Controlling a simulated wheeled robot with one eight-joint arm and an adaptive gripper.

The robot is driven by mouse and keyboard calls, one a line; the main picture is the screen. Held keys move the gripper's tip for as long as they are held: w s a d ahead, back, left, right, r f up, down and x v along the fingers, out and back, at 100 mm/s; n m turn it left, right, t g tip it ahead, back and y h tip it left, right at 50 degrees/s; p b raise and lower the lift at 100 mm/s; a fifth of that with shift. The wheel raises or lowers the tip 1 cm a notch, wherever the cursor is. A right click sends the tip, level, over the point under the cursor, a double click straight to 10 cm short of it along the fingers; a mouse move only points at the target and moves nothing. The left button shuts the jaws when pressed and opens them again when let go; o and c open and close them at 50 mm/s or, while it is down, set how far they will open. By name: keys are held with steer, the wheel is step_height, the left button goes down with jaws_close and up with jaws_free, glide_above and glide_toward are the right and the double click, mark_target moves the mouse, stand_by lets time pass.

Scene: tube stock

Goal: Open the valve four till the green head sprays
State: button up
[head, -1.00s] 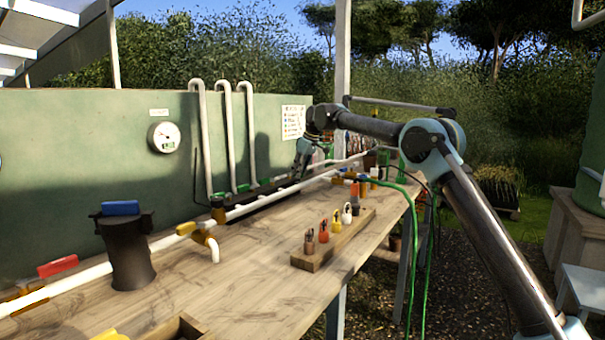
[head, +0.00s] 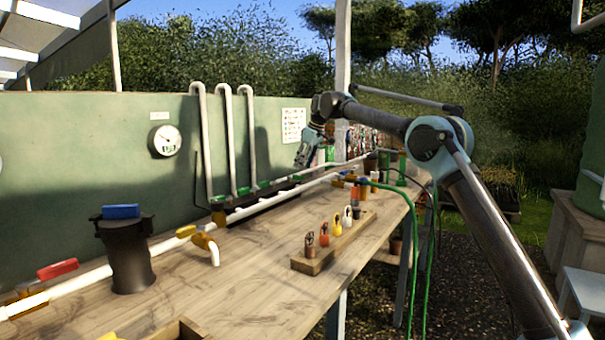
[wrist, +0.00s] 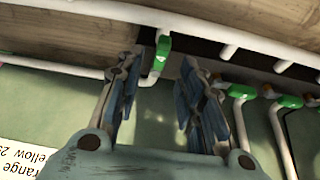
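A row of green valves runs along the pipe at the back of the bench, below white riser pipes. In the head view one green valve (head: 244,190) sits at the foot of a riser. In the wrist view a green valve (wrist: 160,50) shows between my fingertips, with another green valve (wrist: 240,91) to the right. I cannot tell which is valve four. My gripper (head: 303,158) is raised over the back of the bench; it also shows in the wrist view (wrist: 160,66). Its fingers are apart and hold nothing. No spray is visible.
A board with padlocks (head: 325,250) lies on the bench front. A black filter housing (head: 126,258) with a blue top stands at left, beside a red lever (head: 57,269). A yellow valve (head: 204,241) has a spout. Green hoses (head: 412,250) hang over the right edge.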

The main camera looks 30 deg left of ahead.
steer(key=v, duration=0.6)
steer(key=shift+r, duration=0.2)
steer(key=shift+d, duration=0.1)
